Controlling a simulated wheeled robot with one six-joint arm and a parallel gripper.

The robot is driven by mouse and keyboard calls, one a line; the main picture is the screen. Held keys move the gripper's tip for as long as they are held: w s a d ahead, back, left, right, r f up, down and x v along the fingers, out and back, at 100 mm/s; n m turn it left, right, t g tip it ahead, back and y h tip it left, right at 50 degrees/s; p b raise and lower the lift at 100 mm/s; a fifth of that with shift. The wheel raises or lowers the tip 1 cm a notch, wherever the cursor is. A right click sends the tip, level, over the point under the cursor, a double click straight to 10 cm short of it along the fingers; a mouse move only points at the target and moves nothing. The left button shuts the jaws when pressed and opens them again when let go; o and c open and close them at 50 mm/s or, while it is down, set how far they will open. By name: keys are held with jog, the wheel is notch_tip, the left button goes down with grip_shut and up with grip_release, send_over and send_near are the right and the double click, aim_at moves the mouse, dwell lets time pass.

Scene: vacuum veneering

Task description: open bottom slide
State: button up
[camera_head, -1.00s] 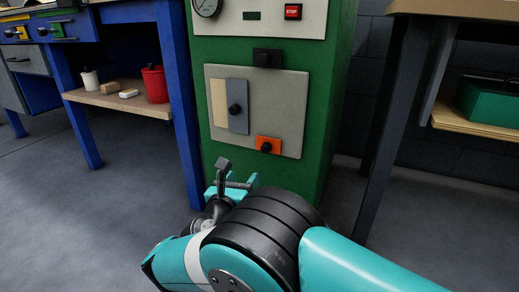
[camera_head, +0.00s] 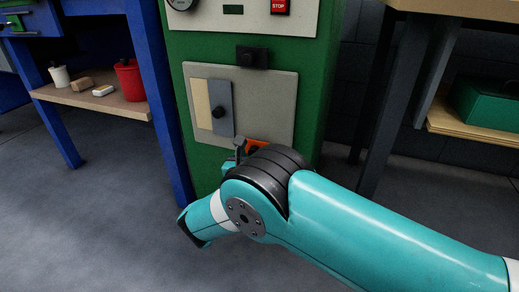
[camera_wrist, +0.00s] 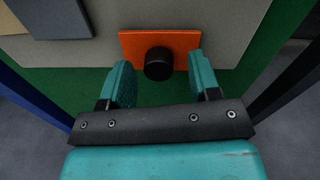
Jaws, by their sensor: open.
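The bottom slide is an orange plate (camera_wrist: 184,42) with a round black knob (camera_wrist: 158,63), low on the grey panel (camera_head: 268,97) of the green cabinet. In the wrist view my gripper (camera_wrist: 159,68) is open, with one teal finger on each side of the knob and gaps between. I cannot tell how deep the fingertips reach along the knob. In the head view my arm hides most of the orange plate (camera_head: 259,143) and most of the gripper.
A grey-blue slide (camera_head: 219,106) with a black knob sits higher on the panel, beside a beige strip. A black knobbed block (camera_head: 252,57) is above. A blue bench leg (camera_head: 157,80) stands close left, and a dark table leg (camera_head: 396,105) stands right.

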jog(key=shift+w+d, duration=0.2)
jog(key=shift+w, duration=0.4)
